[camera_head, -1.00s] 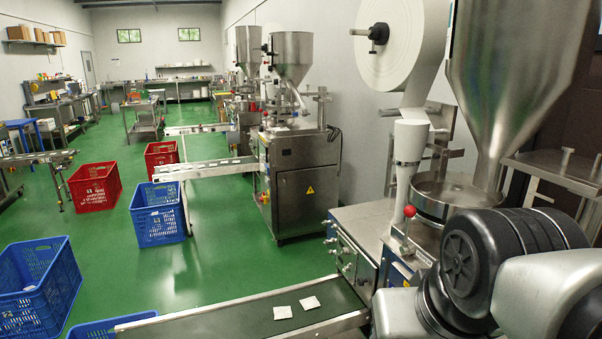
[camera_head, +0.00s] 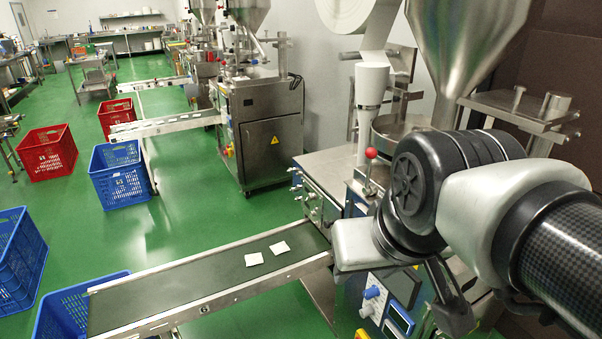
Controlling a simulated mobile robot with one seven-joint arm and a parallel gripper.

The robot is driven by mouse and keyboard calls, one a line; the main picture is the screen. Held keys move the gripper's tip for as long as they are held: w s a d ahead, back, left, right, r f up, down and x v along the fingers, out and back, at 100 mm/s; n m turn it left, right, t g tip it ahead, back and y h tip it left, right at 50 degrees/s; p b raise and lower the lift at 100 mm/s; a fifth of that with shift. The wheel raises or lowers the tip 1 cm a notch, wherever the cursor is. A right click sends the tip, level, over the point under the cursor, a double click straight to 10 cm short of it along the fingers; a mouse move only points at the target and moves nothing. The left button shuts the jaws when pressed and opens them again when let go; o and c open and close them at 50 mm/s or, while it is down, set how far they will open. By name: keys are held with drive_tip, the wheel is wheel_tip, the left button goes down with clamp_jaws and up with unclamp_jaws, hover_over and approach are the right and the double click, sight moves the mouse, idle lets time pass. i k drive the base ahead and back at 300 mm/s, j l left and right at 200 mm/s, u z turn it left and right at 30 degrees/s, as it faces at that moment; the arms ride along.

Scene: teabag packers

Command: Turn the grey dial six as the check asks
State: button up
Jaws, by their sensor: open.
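The front packing machine (camera_head: 330,175) stands at the right, and its conveyor carries a small number plate (camera_head: 234,309) that seems to read 6. Its control panel (camera_head: 352,290) shows low on the front, with blue-and-white knobs (camera_head: 371,292) and a small display (camera_head: 400,319). I cannot pick out a grey dial; part of the panel is hidden behind my arm. My gripper (camera_head: 441,318) shows only partly, as dark fingers pointing down beside the panel's right side. It is open, and I see nothing between the fingers. I cannot tell its distance from the panel.
Two white teabags (camera_head: 267,254) lie on the conveyor belt (camera_head: 190,284). A red-knobbed lever (camera_head: 371,154) stands above the panel. A yellow button (camera_head: 361,334) shows at the bottom edge. Blue crates (camera_head: 14,262) and red crates (camera_head: 47,153) stand on the open green floor.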

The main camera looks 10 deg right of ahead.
sight(367, 310)
drive_tip(key=k+l+z, duration=0.1)
drive_tip(key=l+z, duration=0.25)
drive_tip(key=j+z, duration=0.5)
drive_tip(key=j, duration=0.35)
drive_tip(key=i, duration=0.3)
